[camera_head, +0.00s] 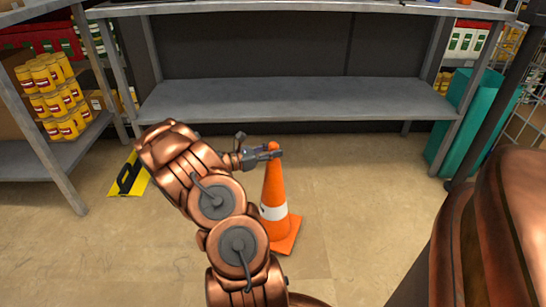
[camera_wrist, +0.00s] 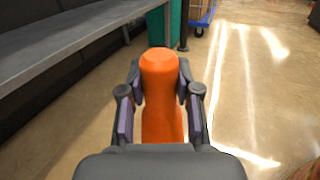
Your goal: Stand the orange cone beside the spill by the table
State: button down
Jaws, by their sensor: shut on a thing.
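The orange cone (camera_head: 274,193) with a white band stands upright on or just above the floor, in front of the metal table; I cannot tell if its base touches. My gripper (camera_head: 270,152) is shut on the cone's top. In the wrist view the cone (camera_wrist: 161,85) sits between the two fingers of the gripper (camera_wrist: 160,100). The table (camera_head: 290,98) has a grey lower shelf and stands behind the cone. I see no clear spill on the floor; part of the floor is hidden by my arm.
A yellow and black item (camera_head: 128,178) lies on the floor at left. Shelves with yellow cans (camera_head: 55,95) stand at the left. A teal bin (camera_head: 462,115) stands at the right of the table. The floor (camera_head: 365,200) right of the cone is clear.

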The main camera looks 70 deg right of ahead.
jog(key=shift+f, duration=0.65)
jog(key=c, duration=0.8)
grip_release()
jog(key=shift+f, duration=0.1)
jog(key=shift+w+a+r, duration=0.2)
jog(key=shift+w+a, duration=0.05)
jog(key=p+v, duration=0.4)
jog(key=v, duration=0.7)
jog(key=shift+w, duration=0.15)
